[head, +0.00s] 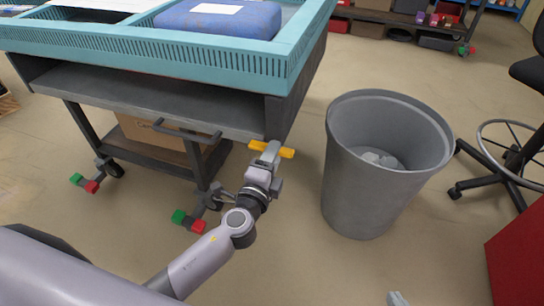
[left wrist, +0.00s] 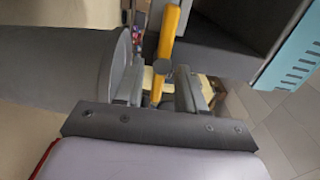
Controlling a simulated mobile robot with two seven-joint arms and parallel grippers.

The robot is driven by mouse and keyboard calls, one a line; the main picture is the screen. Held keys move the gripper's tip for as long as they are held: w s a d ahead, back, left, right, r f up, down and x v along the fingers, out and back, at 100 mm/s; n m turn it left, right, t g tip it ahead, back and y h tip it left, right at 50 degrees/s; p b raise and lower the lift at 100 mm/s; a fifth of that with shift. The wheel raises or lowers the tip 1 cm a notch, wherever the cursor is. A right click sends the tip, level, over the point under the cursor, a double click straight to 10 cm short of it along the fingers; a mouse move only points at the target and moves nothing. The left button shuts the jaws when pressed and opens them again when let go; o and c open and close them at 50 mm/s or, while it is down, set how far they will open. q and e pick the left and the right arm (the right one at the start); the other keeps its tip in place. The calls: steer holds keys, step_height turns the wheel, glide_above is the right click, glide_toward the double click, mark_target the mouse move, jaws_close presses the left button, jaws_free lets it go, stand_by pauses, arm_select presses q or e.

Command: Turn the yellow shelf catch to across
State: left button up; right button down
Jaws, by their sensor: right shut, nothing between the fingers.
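The yellow shelf catch (head: 287,152) is a bar at the right front corner of the trolley's shelf (head: 150,98). In the head view it lies roughly level, near parallel to the shelf's front edge, with one end out past the corner. My left gripper (head: 268,152) is at the catch and hides its middle. In the left wrist view the catch (left wrist: 169,35) runs between the two fingers of my left gripper (left wrist: 160,88), with gaps showing beside it; a round grey pivot shows on it. My right gripper (head: 397,299) barely shows at the bottom edge, away from the catch.
A grey bin (head: 375,190) stands just right of the catch and also fills the left of the left wrist view. A teal tray (head: 170,50) with a blue package (head: 220,18) tops the trolley. A grey handle (head: 185,132) juts from its front. An office chair is at right.

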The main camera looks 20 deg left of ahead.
arm_select(q)
steer(key=s, duration=0.7)
steer(key=shift+a, duration=0.15)
steer(key=shift+s+f, duration=0.1)
stand_by(0.3)
